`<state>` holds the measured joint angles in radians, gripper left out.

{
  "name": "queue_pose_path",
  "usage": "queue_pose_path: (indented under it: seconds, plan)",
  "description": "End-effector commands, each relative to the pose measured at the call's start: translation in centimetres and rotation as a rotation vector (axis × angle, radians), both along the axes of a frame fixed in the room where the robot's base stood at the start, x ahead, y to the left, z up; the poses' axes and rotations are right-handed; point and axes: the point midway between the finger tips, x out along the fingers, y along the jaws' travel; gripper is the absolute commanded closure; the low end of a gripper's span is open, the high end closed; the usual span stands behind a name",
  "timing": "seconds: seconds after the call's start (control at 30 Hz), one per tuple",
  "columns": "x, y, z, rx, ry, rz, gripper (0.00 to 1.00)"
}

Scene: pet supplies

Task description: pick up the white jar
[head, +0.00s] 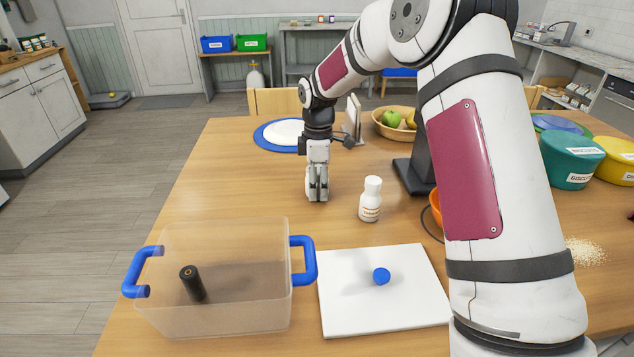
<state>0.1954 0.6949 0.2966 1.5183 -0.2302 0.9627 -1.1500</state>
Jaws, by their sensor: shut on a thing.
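My gripper (317,192) points down over the wooden table, left of the white bottle and apart from it. It is shut on a small white thing, apparently the white jar (308,184), which shows as a pale edge at the left of the fingers. The fingers hide most of it, and I cannot tell whether it touches the table. A white bottle (370,204) with a label and white cap stands upright to the right.
A clear bin (212,310) with blue handles holds a dark cylinder (193,284). A white board (400,310) bears a blue cap (381,276). Behind are a blue-rimmed plate (265,137) and a fruit bowl (382,130). Teal (570,165) and yellow (618,165) tubs stand right.

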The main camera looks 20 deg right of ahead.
Motion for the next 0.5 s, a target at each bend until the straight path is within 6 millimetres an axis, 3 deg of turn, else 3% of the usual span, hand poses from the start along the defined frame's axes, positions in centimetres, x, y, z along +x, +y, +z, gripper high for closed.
queue_pose_path:
  seconds: [0.27, 0.5]
  plan:
    - [0.0, 0.0, 0.2, 0.000, -0.001, 0.000, 0.81]
    - [0.1, 0.0, 2.0, 0.000, -0.004, 0.000, 0.81]
